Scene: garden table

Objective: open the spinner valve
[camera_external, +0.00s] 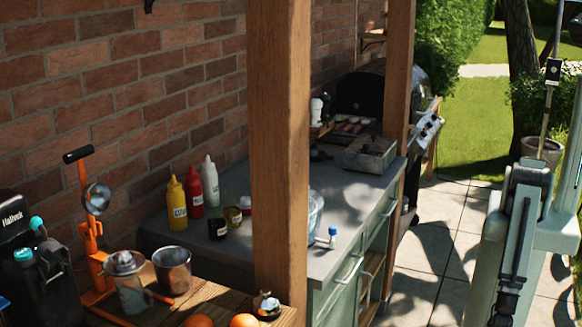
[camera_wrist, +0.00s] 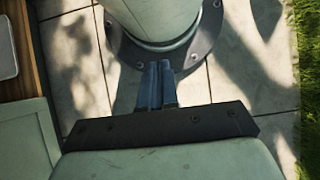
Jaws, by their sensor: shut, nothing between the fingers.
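A small white tap with a blue handle (camera_external: 332,236), which looks like the spinner valve, shows at the front edge of the grey counter. It sits at the foot of a clear container (camera_external: 315,212), which is mostly hidden behind a wooden post. The handle's exact setting is too small to tell. My gripper (camera_wrist: 158,84) is shut and empty in the wrist view, above the paving near a round bolted base. The valve is not in the wrist view. In the external view my arm is at the right, well apart from the valve; my fingertips cannot be made out there.
The wooden post (camera_external: 278,150) stands in front of the counter (camera_external: 345,195). Sauce bottles (camera_external: 194,193) stand at its left, and a grill (camera_external: 385,100) is behind. An orange juicer (camera_external: 90,235) is at the lower left. Paving (camera_external: 430,240) between counter and arm is clear.

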